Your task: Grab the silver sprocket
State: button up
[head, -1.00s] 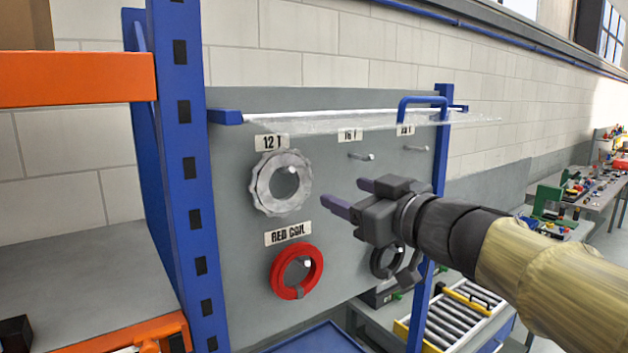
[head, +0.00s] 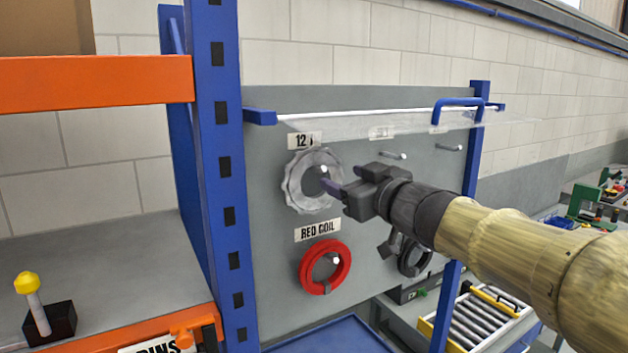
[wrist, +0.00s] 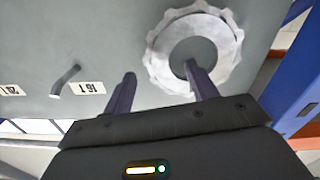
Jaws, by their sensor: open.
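The silver sprocket (head: 293,184) is a toothed grey ring hanging on a peg under the "12 T" label on the grey board. It also shows in the wrist view (wrist: 231,62), at upper right. My gripper (head: 332,190) is open and empty, in front of the sprocket's right part in the head view. In the wrist view my gripper's fingers (wrist: 163,86) are apart, one finger overlapping the sprocket's lower edge and hole, the other beside it over bare board. I cannot tell whether a finger touches it.
A red coil (head: 308,278) hangs below the sprocket, and a dark ring (head: 403,262) hangs to its right. A clear flap (head: 340,125) slopes out above the sprocket. A blue post (head: 226,170) stands left. Bare pegs (head: 393,155) are at upper right.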

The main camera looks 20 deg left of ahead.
aim_at(337, 164)
jog(key=p+x, duration=0.1)
jog(key=x, duration=0.4)
jog(key=shift+d+r, duration=0.1)
jog(key=shift+d, duration=0.1)
jog(key=shift+c, duration=0.2)
jog(key=c, duration=1.2)
jog(key=shift+r+p, duration=0.5)
jog(key=shift+r, duration=0.4)
notch_tip(337, 164, up, 2)
jog(key=shift+r+p, duration=0.2)
jog(key=shift+p, duration=0.35)
jog(key=b+v, duration=0.1)
jog(key=v, duration=0.5)
jog(key=b+v, duration=0.1)
jog(key=v, duration=0.5)
jog(key=b+v, duration=0.1)
jog(key=v, duration=0.5)
jog(key=shift+f+b, duration=0.3)
jog(key=shift+b, duration=0.05)
jog(key=shift+w, duration=0.1)
